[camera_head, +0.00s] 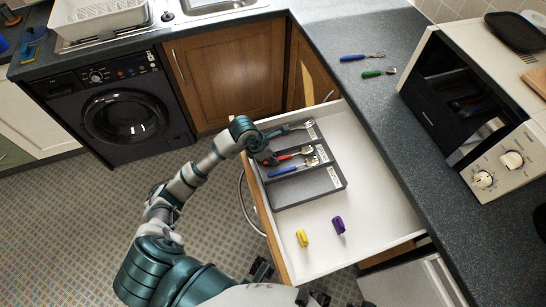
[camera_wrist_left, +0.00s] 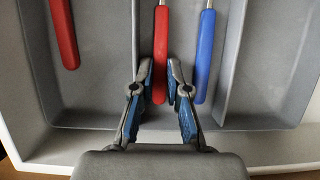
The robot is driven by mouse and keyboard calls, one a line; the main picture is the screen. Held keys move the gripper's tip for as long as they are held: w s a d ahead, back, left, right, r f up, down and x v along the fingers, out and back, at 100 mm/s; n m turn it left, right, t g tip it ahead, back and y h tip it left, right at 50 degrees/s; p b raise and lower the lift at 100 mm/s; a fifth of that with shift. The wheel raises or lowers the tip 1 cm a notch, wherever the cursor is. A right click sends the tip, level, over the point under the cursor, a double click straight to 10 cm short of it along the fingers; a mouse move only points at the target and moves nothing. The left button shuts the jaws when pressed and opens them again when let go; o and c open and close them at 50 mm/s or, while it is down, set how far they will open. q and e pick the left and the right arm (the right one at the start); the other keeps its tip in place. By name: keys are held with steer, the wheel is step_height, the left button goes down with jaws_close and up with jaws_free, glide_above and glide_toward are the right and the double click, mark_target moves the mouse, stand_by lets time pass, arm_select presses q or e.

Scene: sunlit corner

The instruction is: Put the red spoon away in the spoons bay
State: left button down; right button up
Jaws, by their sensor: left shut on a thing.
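The red spoon (camera_head: 286,157) lies along the middle bay of the grey cutlery tray (camera_head: 308,187), beside a blue-handled spoon (camera_head: 289,170). In the left wrist view the red handle (camera_wrist_left: 161,50) is between the fingers of my left gripper (camera_wrist_left: 160,75). My left gripper (camera_head: 268,158) is shut on that handle, low over the tray. The blue handle (camera_wrist_left: 206,50) is just right of the fingers, in the same bay. Another red handle (camera_wrist_left: 65,35) lies in the bay to the left; in the head view that bay shows a fork head (camera_head: 303,125). My right gripper is out of view.
The tray sits in an open white drawer (camera_head: 380,205). Its nearest bay looks empty. A yellow clip (camera_head: 302,238) and a purple clip (camera_head: 339,226) lie on the drawer floor. Blue (camera_head: 362,57) and green (camera_head: 378,73) cutlery lies on the counter near the microwave (camera_head: 470,100).

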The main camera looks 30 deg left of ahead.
arm_select(q)
steer(key=shift+a, duration=0.1)
steer(key=shift+d, duration=0.45)
steer(key=c, duration=1.4)
jaws_free()
steer(key=shift+d, duration=0.15)
steer(key=shift+c, duration=0.2)
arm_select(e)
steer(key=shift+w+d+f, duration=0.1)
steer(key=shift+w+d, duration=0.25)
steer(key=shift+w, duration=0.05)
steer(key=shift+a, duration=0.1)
